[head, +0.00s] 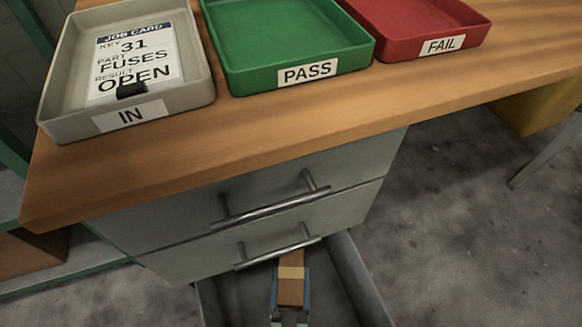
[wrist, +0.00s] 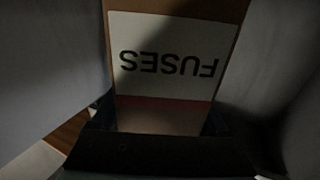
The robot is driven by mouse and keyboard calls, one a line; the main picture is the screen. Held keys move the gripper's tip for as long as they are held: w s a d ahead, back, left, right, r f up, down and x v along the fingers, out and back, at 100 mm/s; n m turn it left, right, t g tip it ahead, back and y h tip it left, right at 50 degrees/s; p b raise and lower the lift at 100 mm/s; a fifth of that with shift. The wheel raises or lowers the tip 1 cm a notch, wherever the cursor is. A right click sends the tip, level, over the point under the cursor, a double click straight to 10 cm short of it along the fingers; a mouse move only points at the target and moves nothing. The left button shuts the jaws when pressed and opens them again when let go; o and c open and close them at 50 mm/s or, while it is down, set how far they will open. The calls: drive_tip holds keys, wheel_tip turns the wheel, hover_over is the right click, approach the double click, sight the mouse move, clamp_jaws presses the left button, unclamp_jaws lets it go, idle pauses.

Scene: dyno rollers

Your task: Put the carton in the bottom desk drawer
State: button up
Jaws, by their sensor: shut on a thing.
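The carton (head: 291,289) is a small brown box with a paler band, seen in the head view in the open bottom drawer (head: 368,283) of the desk. In the wrist view the carton (wrist: 168,58) fills the middle, with a white label reading FUSES, upside down. My gripper (head: 290,312) is shut on the carton, with a finger on each side of it. Grey drawer walls stand to both sides in the wrist view. The carton's far end is partly hidden under the drawer handle above. I cannot tell whether the carton touches the drawer floor.
Two closed drawers with bar handles (head: 275,205) are above the open one. On the wooden desktop (head: 300,120) stand a grey IN tray (head: 195,85) with a job card, a green PASS tray (head: 345,60) and a red FAIL tray (head: 470,30).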

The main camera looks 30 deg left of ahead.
sight(290, 307)
drive_tip(key=shift+f, duration=0.35)
drive_tip(key=shift+f+b, duration=0.5)
drive_tip(key=shift+f, duration=0.15)
drive_tip(key=o, duration=1.6)
drive_tip(key=shift+c, duration=0.2)
drive_tip(key=shift+r, duration=0.35)
drive_tip(key=v, duration=0.2)
drive_tip(key=p+v, duration=0.2)
drive_tip(key=v, duration=0.1)
drive_tip(key=shift+s+d+r, duration=0.2)
drive_tip(key=shift+s+r, duration=0.1)
drive_tip(key=shift+p+v, duration=0.3)
drive_tip(key=shift+v, duration=0.6)
